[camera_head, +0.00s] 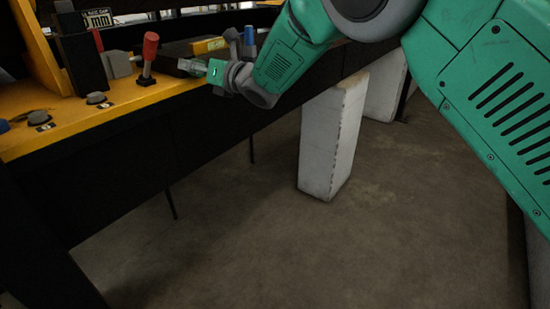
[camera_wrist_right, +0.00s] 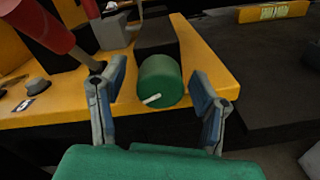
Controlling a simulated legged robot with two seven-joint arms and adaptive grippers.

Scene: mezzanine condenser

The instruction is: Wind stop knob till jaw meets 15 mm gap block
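The green round knob (camera_wrist_right: 160,80) with a white mark sits on the front of a black housing (camera_wrist_right: 157,32) in the right wrist view. My right gripper (camera_wrist_right: 160,98) is open, with one finger on each side of the knob. A gap shows on the right, and I cannot tell if the left finger touches it. In the head view the right gripper (camera_head: 190,66) is at the bench edge and hides the knob. A small grey block (camera_head: 117,64), possibly the gap block, stands against a black block (camera_head: 84,62), possibly the jaw. My left gripper is out of view.
A red-handled lever (camera_head: 150,48) stands close left of my right gripper. Grey round buttons (camera_head: 97,98) sit on the yellow bench edge (camera_head: 60,125). A partly hidden sign (camera_head: 97,18) ends in "mm". White pillars (camera_head: 331,140) stand below; the floor in front is clear.

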